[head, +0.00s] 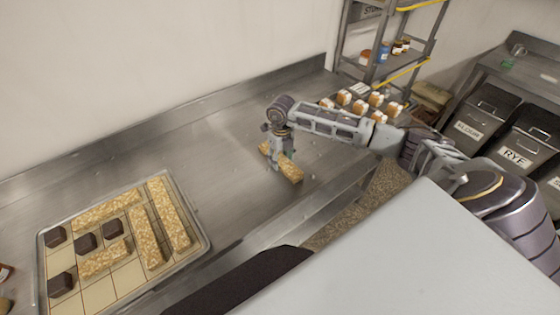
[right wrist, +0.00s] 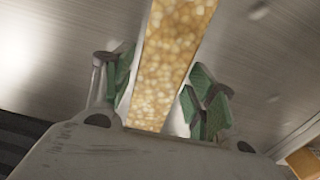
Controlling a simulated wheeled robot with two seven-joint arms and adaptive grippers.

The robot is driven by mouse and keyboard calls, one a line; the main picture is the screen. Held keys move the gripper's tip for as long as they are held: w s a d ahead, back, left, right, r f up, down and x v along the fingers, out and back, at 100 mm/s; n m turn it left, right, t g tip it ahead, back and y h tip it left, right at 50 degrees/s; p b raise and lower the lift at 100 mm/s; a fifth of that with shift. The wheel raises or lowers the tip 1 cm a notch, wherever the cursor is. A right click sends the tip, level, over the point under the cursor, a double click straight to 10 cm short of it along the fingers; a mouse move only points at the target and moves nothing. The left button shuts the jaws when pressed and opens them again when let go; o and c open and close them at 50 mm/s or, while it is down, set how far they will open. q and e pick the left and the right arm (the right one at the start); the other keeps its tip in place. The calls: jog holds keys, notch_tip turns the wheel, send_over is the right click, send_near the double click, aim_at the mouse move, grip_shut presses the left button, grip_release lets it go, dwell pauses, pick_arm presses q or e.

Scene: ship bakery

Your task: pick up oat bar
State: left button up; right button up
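A long golden oat bar (head: 290,171) lies on the steel counter in the middle of the head view. My right gripper (head: 279,160) points down over it, with the bar showing on both sides of the fingers. In the right wrist view the oat bar (right wrist: 172,60) runs between the two green-padded fingers of my right gripper (right wrist: 163,95). The fingers are spread, one on each side, with a narrow gap visible at the left pad. Contact at the right pad is hard to tell. My left gripper is not in view.
A gridded tray (head: 205,243) at the lower left holds several oat bars and dark blocks. A shelf rack (head: 385,68) stands at the back, with small orange-and-white items near its foot. Bins (head: 480,115) stand at the right. The counter between tray and bar is clear.

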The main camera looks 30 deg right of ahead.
aim_at(281, 159)
jog(key=c, duration=0.8)
jog(key=shift+o, duration=0.2)
jog(key=shift+r, duration=0.15)
notch_tip(281, 159, up, 10)
jog(key=b, duration=0.1)
jog(key=shift+b, duration=0.35)
